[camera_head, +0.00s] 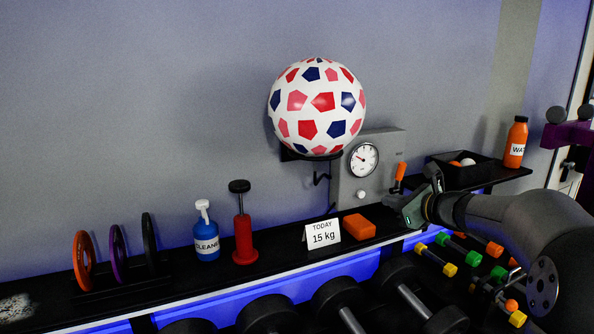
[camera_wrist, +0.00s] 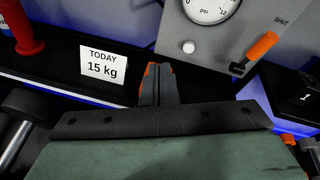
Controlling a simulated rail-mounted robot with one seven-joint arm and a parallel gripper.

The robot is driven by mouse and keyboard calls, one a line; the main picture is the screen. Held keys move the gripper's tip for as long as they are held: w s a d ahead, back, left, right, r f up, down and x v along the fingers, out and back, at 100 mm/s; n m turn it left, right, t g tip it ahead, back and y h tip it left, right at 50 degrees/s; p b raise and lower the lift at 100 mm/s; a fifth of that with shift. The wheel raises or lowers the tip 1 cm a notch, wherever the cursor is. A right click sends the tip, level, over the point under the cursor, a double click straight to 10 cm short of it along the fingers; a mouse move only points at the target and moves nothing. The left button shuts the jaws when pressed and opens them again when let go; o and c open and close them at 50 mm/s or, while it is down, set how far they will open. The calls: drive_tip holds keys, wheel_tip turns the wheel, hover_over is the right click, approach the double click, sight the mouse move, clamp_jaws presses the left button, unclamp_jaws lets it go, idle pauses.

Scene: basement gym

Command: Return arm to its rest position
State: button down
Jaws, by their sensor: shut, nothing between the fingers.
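My arm reaches in from the right in the head view. My gripper (camera_head: 406,212) is shut and empty, just over the shelf in front of the gauge panel. In the wrist view my gripper's fingers (camera_wrist: 158,75) are together. They hide most of what lies behind them; only slivers of orange show at their edge. An orange block (camera_head: 359,227) lies on the shelf to the left of my gripper, apart from it in the head view.
The grey gauge panel (camera_head: 345,190) has an orange-handled lever (camera_wrist: 262,47) near the word SHUT. A "15 kg" card (camera_head: 322,235), red pump (camera_head: 243,240) and cleaner bottle (camera_head: 206,240) stand left. Dumbbells (camera_head: 340,300) sit below; a patterned ball (camera_head: 317,108) rests above.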

drive_tip(key=s+a+f+n+g+h, duration=0.1)
drive_tip(key=s+a+f+n+g, duration=0.3)
drive_tip(key=s+a+f+n, duration=0.45)
drive_tip(key=s+a+f+n+g+h, duration=0.1)
drive_tip(key=s+a+f+n+g, duration=0.4)
drive_tip(key=s, duration=0.6)
drive_tip(key=s+d+f+n+g+h, duration=0.1)
drive_tip(key=s+f+n+h, duration=0.1)
drive_tip(key=s+n, duration=0.5)
drive_tip(key=s+d+f+n+g+h, duration=0.2)
drive_tip(key=s+n, duration=0.4)
drive_tip(key=s, duration=0.5)
wheel_tip(320, 180, down, 3)
drive_tip(key=shift+s+r+n+g+h, duration=0.1)
drive_tip(key=shift+s+n+g+h, duration=0.25)
drive_tip(key=shift+h, duration=0.25)
wheel_tip(320, 180, down, 10)
drive_tip(key=d+b, duration=0.1)
drive_tip(key=b, duration=0.8)
drive_tip(key=shift+f+b, duration=0.25)
drive_tip(key=shift+b, duration=0.05)
